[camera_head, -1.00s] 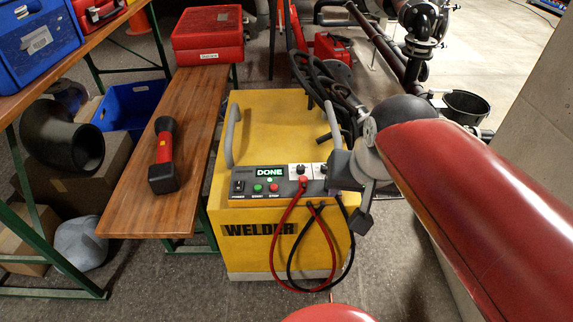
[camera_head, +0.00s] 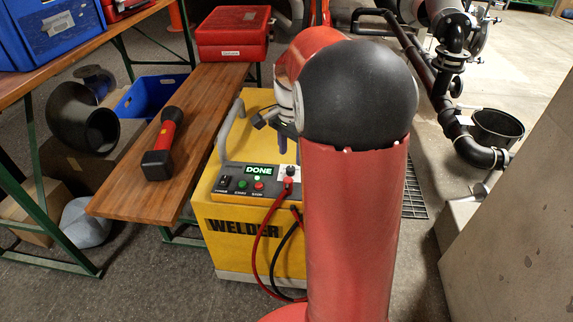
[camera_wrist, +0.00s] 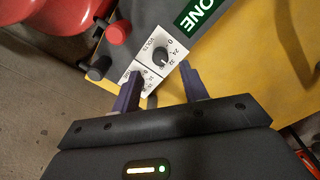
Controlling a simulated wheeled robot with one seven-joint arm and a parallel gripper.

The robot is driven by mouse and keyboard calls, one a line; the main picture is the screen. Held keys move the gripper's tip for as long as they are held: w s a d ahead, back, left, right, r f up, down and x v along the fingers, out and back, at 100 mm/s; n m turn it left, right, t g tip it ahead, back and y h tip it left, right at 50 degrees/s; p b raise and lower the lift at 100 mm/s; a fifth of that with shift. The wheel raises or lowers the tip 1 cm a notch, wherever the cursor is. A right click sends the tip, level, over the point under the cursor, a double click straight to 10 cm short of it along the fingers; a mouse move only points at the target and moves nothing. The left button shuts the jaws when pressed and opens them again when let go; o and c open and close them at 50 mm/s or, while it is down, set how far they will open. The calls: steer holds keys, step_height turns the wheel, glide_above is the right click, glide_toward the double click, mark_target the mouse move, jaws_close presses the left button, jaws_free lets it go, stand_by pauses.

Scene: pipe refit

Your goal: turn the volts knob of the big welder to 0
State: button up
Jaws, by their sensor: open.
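The big welder (camera_head: 212,250) is a yellow box with a grey panel and a green DONE display. In the wrist view its volts knob (camera_wrist: 160,55) is a small dark round knob on a white plate marked VOLTS, with a 0 and other numbers around it. Its exact setting is too small to read. My gripper (camera_wrist: 161,86) is open and empty, its two purple fingers spread below the knob in the picture, apart from it. A second white dial plate is partly hidden by the left finger. In the head view my gripper (camera_head: 283,142) hangs over the panel's right part, which my arm partly hides.
A red plug (camera_wrist: 118,32) and a black plug (camera_wrist: 99,68) stand out beside the knob. Their cables loop down the welder's front. A grey handle (camera_head: 230,131) rises at its left. A wooden bench (camera_head: 113,200) with a red-black flashlight (camera_head: 161,150) is close on the left.

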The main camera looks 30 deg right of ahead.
mark_target(291, 168)
step_height(291, 168, down, 5)
steer(key=shift+r, duration=0.1)
stand_by(0.3)
jaws_close()
